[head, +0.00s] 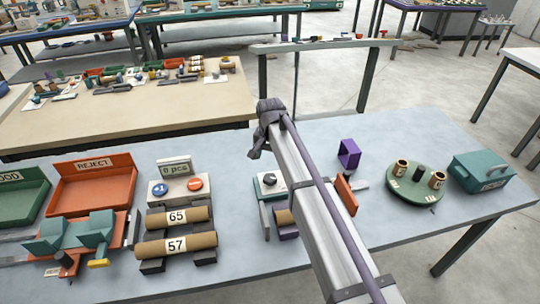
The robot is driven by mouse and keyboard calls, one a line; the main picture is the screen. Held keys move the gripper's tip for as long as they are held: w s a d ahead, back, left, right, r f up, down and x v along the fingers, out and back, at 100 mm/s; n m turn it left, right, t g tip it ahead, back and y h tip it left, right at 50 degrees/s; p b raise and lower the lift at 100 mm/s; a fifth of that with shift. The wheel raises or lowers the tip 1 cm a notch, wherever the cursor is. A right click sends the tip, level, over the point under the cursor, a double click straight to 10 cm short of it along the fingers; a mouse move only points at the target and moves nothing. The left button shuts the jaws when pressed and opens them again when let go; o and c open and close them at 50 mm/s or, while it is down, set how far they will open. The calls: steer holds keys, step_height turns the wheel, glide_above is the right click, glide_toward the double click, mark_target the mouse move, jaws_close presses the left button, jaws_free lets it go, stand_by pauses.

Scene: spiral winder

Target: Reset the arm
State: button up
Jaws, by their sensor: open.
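My arm extends from the bottom right up over the middle of the blue-grey table (232,170). My dark gripper (256,150) is at the arm's far end, over the table's back edge in the picture. It looks empty and apart from the things on the table. Its jaws are small and dark here, and I take them as open. My arm hides part of the device below it, with a dark knob (269,179) and a brown tube.
An orange REJECT bin (95,188), a two-button box (175,189) and tubes marked 65 (176,217) and 57 (175,244) stand left. A purple frame (349,153), green round tray (415,193) and teal case (483,172) stand right.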

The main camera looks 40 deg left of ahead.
steer(key=shift+r, duration=0.35)
steer(key=s+d+m, duration=0.1)
steer(key=s+d, duration=0.1)
steer(key=d, duration=1.8)
steer(key=s+d+m, duration=0.1)
steer(key=s+d, duration=0.2)
steer(key=d, duration=1.7)
steer(key=s+d+m, duration=0.1)
steer(key=s+d, duration=0.1)
steer(key=d, duration=1.8)
steer(key=shift+s+d+m, duration=0.2)
steer(key=shift+s+m, duration=0.1)
steer(key=shift+m, duration=0.1)
